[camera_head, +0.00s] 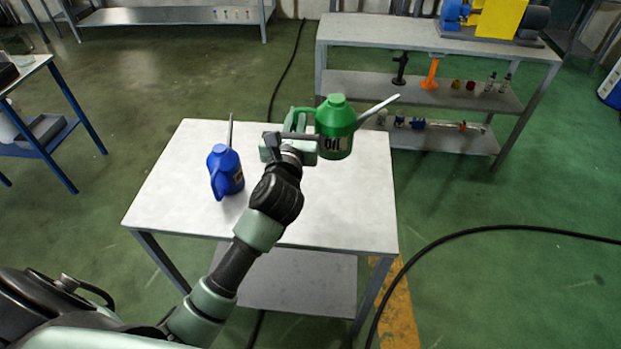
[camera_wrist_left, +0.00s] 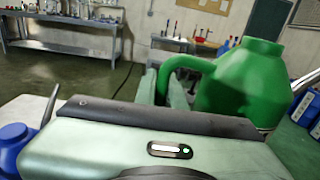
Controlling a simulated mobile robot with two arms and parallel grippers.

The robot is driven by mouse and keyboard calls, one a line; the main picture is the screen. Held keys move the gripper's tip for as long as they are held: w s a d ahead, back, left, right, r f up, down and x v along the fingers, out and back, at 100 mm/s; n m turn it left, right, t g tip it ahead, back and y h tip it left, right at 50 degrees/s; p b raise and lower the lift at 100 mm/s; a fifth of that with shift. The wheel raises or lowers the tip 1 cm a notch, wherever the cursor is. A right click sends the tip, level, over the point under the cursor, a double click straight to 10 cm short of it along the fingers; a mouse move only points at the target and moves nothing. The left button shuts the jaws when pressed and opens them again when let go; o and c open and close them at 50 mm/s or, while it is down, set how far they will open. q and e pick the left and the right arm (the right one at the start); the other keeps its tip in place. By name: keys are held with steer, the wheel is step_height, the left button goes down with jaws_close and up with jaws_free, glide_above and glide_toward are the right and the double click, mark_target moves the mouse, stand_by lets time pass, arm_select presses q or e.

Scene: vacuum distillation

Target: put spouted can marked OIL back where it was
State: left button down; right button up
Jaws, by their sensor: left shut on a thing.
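The green spouted can marked OIL (camera_head: 334,128) is in my left gripper (camera_head: 303,132), over the back right part of the white table (camera_head: 342,212). Its handle points left toward the gripper and its pale spout points right. The can looks upright; I cannot tell whether its base touches the table. In the left wrist view the green can (camera_wrist_left: 244,84) fills the right side, with its handle between the fingers (camera_wrist_left: 165,85). My left gripper is shut on the can. My right gripper is not in view.
A blue spouted can (camera_head: 226,172) stands on the table left of my left arm, and also shows in the left wrist view (camera_wrist_left: 14,145). A grey shelf unit (camera_head: 440,45) with small parts stands behind right. The table's front right is clear.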

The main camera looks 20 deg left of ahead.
arm_select(q)
steer(key=shift+f+b, duration=2.9)
steer(key=shift+f, duration=5.25)
steer(key=shift+f, duration=0.15)
steer(key=c, duration=1.5)
jaws_free()
steer(key=shift+f, duration=0.1)
